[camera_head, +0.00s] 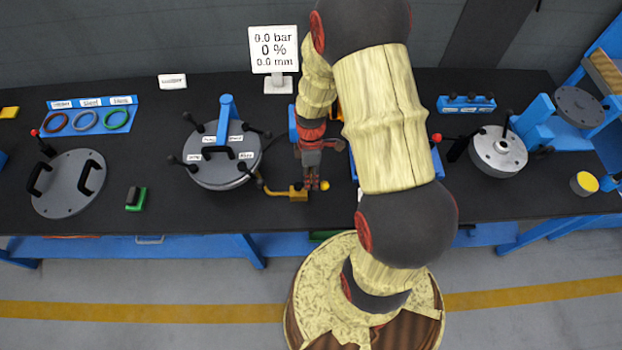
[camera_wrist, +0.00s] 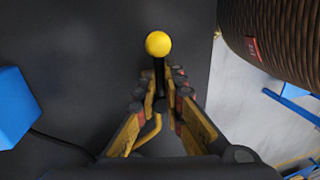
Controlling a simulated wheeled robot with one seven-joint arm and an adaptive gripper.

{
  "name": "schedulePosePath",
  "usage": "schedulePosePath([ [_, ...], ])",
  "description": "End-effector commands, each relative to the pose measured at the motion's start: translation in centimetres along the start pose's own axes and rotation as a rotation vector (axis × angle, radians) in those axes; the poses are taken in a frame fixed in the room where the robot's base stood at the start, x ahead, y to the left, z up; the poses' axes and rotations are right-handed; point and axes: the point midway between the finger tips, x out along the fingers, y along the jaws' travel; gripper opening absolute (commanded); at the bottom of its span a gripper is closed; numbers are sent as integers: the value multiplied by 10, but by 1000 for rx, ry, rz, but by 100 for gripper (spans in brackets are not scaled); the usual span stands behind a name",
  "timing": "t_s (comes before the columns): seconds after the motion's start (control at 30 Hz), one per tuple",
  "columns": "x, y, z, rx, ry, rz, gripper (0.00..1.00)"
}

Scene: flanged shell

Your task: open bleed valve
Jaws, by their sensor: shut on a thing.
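The bleed valve is a yellow body (camera_head: 298,193) on a bent yellow pipe that leads from the lidded vessel (camera_head: 222,172). Its lever is a black stem (camera_wrist: 160,72) with a yellow ball knob (camera_wrist: 158,44), and the knob also shows in the head view (camera_head: 324,185). My gripper (camera_head: 313,184) is at the valve, pointing down. In the wrist view my gripper (camera_wrist: 160,82) has its fingers closed on both sides of the stem, just below the knob. The yellow pipe (camera_wrist: 149,132) shows between the fingers. The fingers partly hide the valve body.
A display (camera_head: 273,48) reads 0.0 bar, 0 % and 0.0 mm. A grey lid (camera_head: 68,184) and a blue ring rack (camera_head: 90,117) lie to the left. A flanged metal part (camera_head: 498,150) stands at right. Black bench is clear between the green block (camera_head: 136,200) and vessel.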

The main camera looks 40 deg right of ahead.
Motion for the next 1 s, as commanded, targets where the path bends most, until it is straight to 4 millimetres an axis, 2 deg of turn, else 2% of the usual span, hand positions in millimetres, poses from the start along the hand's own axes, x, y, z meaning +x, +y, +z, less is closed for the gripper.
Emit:
schedulePosePath([
  [0.33,-1,1,0,6,2,2,0],
  [0.37,0,1,0,6,2,2,12],
  [0.67,0,0,0,4,1,0,29],
  [1.0,-3,0,0,3,1,1,29],
])
